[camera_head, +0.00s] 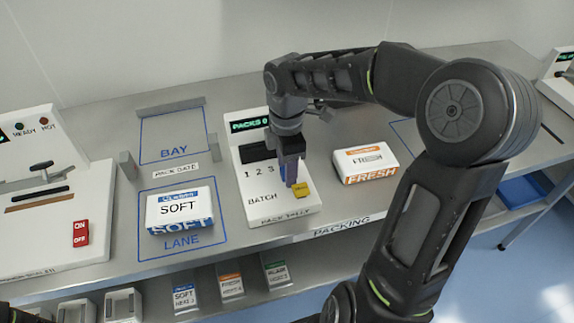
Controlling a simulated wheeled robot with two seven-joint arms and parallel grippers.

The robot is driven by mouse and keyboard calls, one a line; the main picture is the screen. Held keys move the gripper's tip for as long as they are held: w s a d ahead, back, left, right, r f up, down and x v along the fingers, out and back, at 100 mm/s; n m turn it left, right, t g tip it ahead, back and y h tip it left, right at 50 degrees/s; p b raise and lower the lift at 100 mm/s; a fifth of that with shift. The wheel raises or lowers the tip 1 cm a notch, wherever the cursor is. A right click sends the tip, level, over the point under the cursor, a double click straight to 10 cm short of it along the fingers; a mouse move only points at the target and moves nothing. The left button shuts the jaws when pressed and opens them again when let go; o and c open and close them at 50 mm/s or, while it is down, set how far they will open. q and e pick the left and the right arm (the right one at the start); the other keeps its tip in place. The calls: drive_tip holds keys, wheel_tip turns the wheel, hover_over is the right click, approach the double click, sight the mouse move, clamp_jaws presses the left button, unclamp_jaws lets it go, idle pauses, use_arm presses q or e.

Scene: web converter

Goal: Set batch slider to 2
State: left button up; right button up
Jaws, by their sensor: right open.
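The PACK TALLY panel (275,213) is a white sloped box with a green PACKS display (249,125) reading 0. Its printed marks 1, 2 and 3 stand above the word BATCH. A black strip (257,152) lies above the numbers. A yellow piece (301,190) sits at the lower right of the panel. My right gripper (291,180) points down over the panel's right side, just right of the 3. It is open, and whether it touches anything is unclear. A blue part shows behind it, mostly hidden. The slider's knob and setting cannot be made out clearly.
A blue SOFT pack (180,208) lies in the LANE outline on the left. An orange FRESH pack (366,162) lies right of the panel. A white ON/OFF panel (60,215) stands far left. The BAY outline (170,138) is empty. My right arm covers much of the right side.

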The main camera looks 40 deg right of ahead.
clamp_jaws()
idle(0.5)
idle(0.9)
